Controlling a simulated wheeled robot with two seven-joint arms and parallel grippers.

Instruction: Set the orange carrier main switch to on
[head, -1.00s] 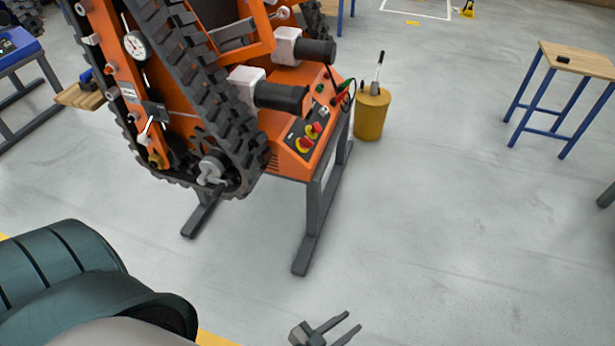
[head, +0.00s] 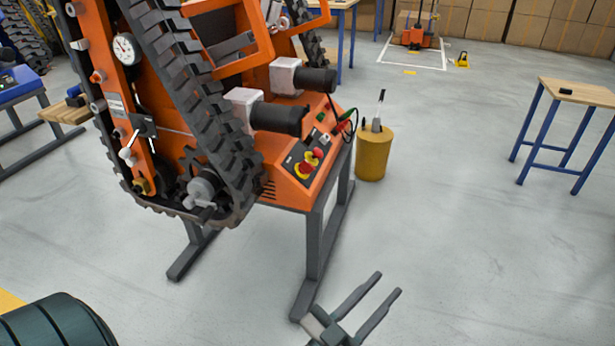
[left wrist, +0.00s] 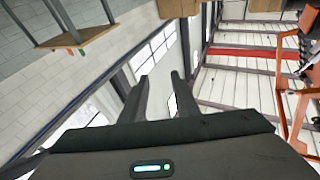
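The orange tracked carrier (head: 284,192) stands on a dark grey stand in the head view, left of the middle. My left gripper (head: 388,283) is low in the head view, in front of and below the panel, touching nothing. Its two fingers are apart and empty, and they also show apart in the left wrist view (left wrist: 158,80). My right gripper is not in view.
A yellow drum (head: 373,158) with a lever tool stands just right of the carrier. A wooden-topped table with blue legs (head: 578,92) is at the right. The carrier's stand leg (head: 316,250) is close to my left gripper.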

